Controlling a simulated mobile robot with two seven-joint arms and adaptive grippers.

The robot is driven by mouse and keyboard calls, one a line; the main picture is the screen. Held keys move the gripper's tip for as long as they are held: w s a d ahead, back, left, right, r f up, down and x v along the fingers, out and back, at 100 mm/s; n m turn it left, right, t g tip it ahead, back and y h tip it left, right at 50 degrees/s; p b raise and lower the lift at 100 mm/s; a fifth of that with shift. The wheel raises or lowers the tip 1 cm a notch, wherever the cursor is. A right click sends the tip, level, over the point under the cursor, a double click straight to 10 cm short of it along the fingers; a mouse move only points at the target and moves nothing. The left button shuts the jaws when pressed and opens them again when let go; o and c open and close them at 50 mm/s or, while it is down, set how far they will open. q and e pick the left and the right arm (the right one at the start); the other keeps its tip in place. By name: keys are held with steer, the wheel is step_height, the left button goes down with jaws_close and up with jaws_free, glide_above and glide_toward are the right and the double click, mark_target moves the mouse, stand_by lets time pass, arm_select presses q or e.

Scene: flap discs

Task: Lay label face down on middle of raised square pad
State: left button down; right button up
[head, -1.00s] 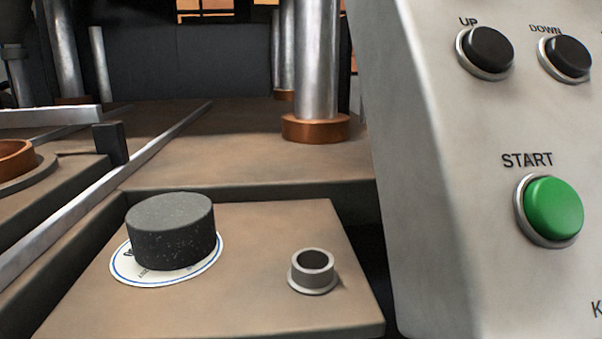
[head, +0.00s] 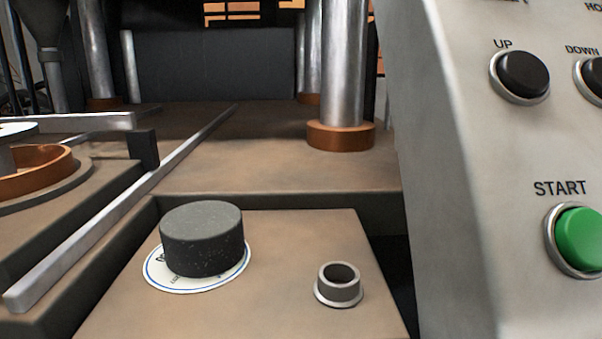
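A round white label (head: 165,281) with a blue ring and dark print lies flat, printed side up, on a brown flat-topped block (head: 285,240) at the front. A dark grey speckled cylinder (head: 202,240) stands on the label and hides most of it. I cannot tell which surface is the raised square pad; this block is raised and four-sided. Neither of my grippers is in view.
A short metal ring (head: 339,285) stands on the block, right of the label. A grey control panel (head: 465,180) with a green START button (head: 580,238) fills the right side. A metal rail (head: 120,212), a copper ring (head: 40,172) and steel columns (head: 343,65) stand left and behind.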

arm_select(q)
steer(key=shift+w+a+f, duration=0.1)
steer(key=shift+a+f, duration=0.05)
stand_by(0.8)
steer(key=shift+p, duration=0.3)
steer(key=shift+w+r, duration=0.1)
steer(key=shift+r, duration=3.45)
